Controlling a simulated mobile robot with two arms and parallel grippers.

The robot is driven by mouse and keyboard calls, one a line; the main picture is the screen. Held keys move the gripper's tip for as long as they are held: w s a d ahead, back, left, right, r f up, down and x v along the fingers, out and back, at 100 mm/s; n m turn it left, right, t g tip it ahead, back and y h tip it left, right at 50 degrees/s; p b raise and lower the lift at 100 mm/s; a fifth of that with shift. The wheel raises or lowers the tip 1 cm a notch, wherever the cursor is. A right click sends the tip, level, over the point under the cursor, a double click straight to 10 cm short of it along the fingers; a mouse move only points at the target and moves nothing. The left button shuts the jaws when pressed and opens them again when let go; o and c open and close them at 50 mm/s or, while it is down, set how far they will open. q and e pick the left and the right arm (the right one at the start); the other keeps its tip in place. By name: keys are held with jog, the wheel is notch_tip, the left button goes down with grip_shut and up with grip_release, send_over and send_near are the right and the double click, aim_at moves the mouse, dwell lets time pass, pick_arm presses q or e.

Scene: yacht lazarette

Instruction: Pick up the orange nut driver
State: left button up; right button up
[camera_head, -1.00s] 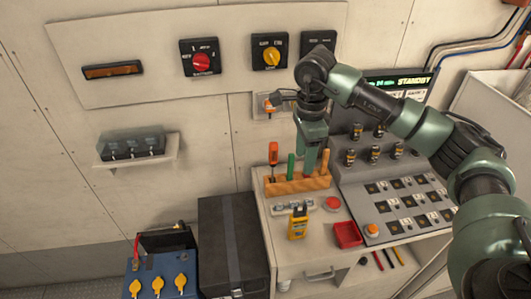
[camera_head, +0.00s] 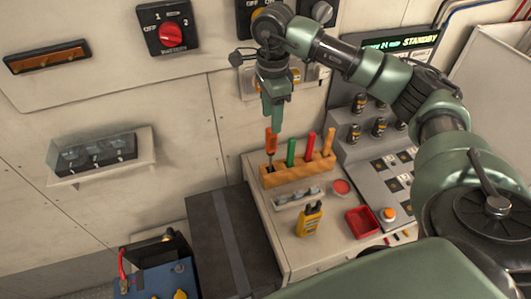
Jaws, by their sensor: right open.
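The orange nut driver (camera_head: 271,143) stands upright at the left end of a wooden rack (camera_head: 293,176), its thin shaft showing below the handle. My right gripper (camera_head: 273,120) is open and points down directly above the orange handle. Its fingertips appear at or just over the handle's top. Whether they touch or straddle it is not clear. My left gripper is out of view.
The rack also holds a green handle (camera_head: 291,152), a red handle (camera_head: 310,145) and a wooden one (camera_head: 328,142). A yellow meter (camera_head: 310,220), a red tray (camera_head: 361,222) and a red button (camera_head: 341,187) are on the bench. A switch panel is on the wall behind.

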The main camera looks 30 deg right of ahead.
jog(key=b, duration=0.4)
send_over(271, 146)
jog(key=f, duration=0.4)
jog(key=shift+w+d+f, duration=0.1)
jog(key=shift+w+d, duration=0.15)
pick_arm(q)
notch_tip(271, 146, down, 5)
pick_arm(e)
jog(key=shift+w+f, duration=0.15)
jog(key=shift+f, duration=0.3)
jog(key=shift+f+p, duration=0.35)
jog(key=shift+f, duration=0.2)
jog(key=f+p, duration=0.1)
jog(key=f, duration=0.1)
jog(key=f+p, duration=0.2)
jog(key=f, duration=0.1)
jog(key=shift+w+d+f, duration=0.2)
jog(key=shift+f, duration=0.45)
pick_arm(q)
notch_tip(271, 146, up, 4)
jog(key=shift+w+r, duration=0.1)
pick_arm(e)
grip_shut()
